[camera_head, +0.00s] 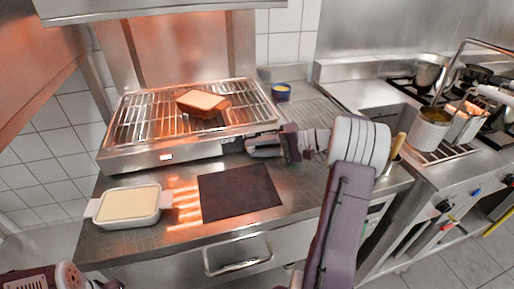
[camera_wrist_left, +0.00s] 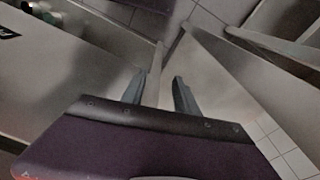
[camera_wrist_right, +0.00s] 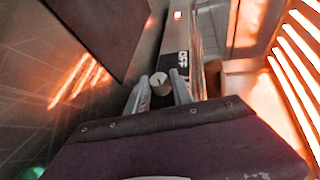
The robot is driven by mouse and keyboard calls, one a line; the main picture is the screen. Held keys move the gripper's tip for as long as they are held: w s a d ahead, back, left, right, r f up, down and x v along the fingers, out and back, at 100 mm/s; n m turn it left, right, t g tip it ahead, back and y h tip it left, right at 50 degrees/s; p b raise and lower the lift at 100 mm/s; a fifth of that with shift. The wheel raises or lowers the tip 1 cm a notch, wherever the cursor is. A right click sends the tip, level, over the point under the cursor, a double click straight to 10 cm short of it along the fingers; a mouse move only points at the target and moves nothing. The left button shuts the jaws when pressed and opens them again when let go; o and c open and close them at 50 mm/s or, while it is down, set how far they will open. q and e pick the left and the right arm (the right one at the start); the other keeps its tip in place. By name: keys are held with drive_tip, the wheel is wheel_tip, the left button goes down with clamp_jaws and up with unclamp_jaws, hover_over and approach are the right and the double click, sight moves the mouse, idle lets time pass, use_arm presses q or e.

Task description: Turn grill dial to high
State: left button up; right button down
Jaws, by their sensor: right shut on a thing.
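The grill (camera_head: 160,140) stands on the steel counter, and its heating area glows orange. In the right wrist view, the round grey grill dial (camera_wrist_right: 160,84) sits on the dark end of the front panel, beside an "OFF" label (camera_wrist_right: 183,59). My right gripper (camera_head: 252,146) is at the right end of the grill's front. In its wrist view, my right gripper (camera_wrist_right: 161,84) has its fingers on both sides of the dial, shut on it. The dial is hidden behind the gripper in the head view. My left gripper (camera_wrist_left: 161,92) is open and empty, away from the grill.
A brown block with a pale top (camera_head: 203,101) lies on the grill rack. A white dish (camera_head: 110,221) and a dark mat (camera_head: 216,211) lie on the counter in front. A small blue bowl (camera_head: 281,93) stands behind right. Pans and a basket (camera_head: 431,136) are farther right.

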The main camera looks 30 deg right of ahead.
drive_tip(key=c, duration=1.4)
unclamp_jaws()
wheel_tip(320, 180, up, 4)
drive_tip(key=shift+w+d+r+p, duration=0.1)
drive_tip(key=shift+d+p, duration=0.05)
drive_tip(key=shift+p, duration=0.5)
drive_tip(key=s+d+r, duration=0.2)
drive_tip(key=s+r, duration=0.1)
drive_tip(key=s, duration=0.2)
drive_tip(key=s+d+r+p, duration=0.1)
drive_tip(key=s+d+r, duration=0.2)
drive_tip(key=s, duration=0.2)
drive_tip(key=shift+s+r, duration=0.35)
drive_tip(key=shift+s, duration=0.05)
